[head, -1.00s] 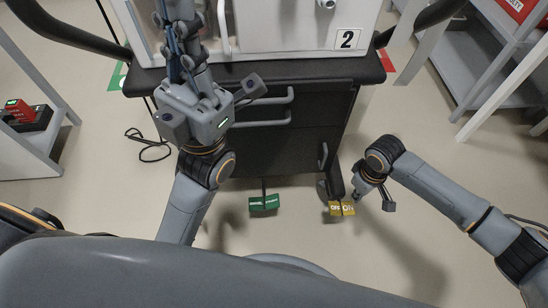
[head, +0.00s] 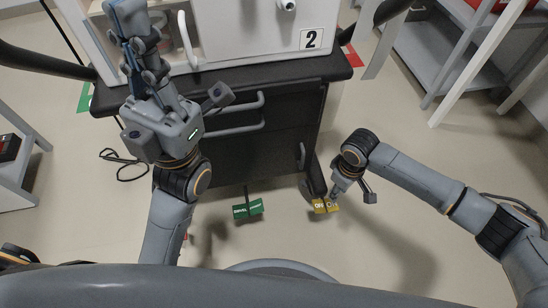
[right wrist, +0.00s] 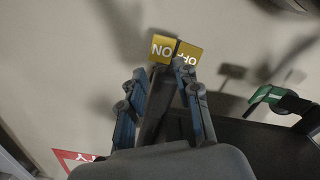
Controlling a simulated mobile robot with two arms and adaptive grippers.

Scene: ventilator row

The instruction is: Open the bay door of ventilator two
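Ventilator two (head: 240,35) is a white unit marked with a black 2 (head: 311,39) on a dark cart. A vertical white handle (head: 187,42) stands on its front, with a pale recessed or windowed area left of it. I cannot tell whether the bay door is open. My left gripper (head: 132,25) is in front of that area, left of the handle and apart from it; its fingers overlap. My right gripper (head: 336,199) is low by the yellow ON/OFF pedal (head: 320,206). In the right wrist view its fingers (right wrist: 160,75) are spread around the dark pedal lever, close to the yellow plates (right wrist: 162,49).
A green pedal (head: 248,208) is left of the yellow one. The cart has horizontal drawer handles (head: 234,130) and a small vertical handle (head: 301,156). A black cable (head: 125,165) lies on the floor. A grey shelf (head: 465,60) stands at right.

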